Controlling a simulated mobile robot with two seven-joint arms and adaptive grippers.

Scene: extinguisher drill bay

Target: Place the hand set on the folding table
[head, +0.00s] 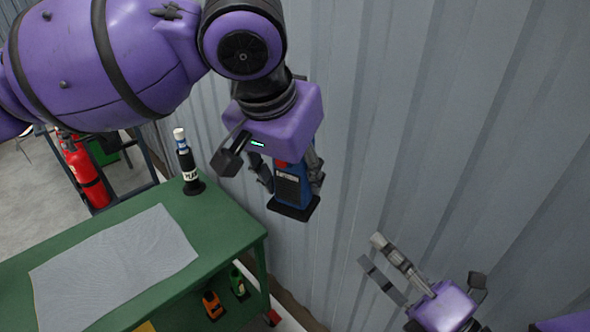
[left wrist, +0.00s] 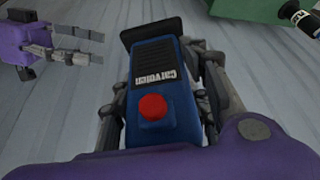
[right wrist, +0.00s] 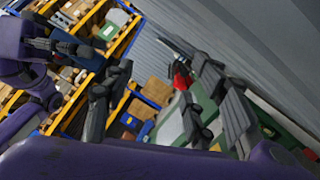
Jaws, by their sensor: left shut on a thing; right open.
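The hand set is a blue block with a red button and a black foot. It shows below my left gripper in the head view (head: 290,188) and fills the middle of the left wrist view (left wrist: 160,95). My left gripper (head: 291,178) is shut on it, one finger on each side, holding it in the air beside the grey wall. The green folding table (head: 225,232) stands lower left, apart from the hand set. My right gripper (head: 371,249) is open and empty at lower right, near the wall; its spread fingers show in the right wrist view (right wrist: 160,95).
A grey cloth (head: 115,265) covers much of the tabletop. A black bottle (head: 186,165) stands at its far corner. A red extinguisher (head: 85,172) is behind the table. Orange (head: 212,305) and green (head: 237,282) items sit below the tabletop. The corrugated wall (head: 450,120) is close on the right.

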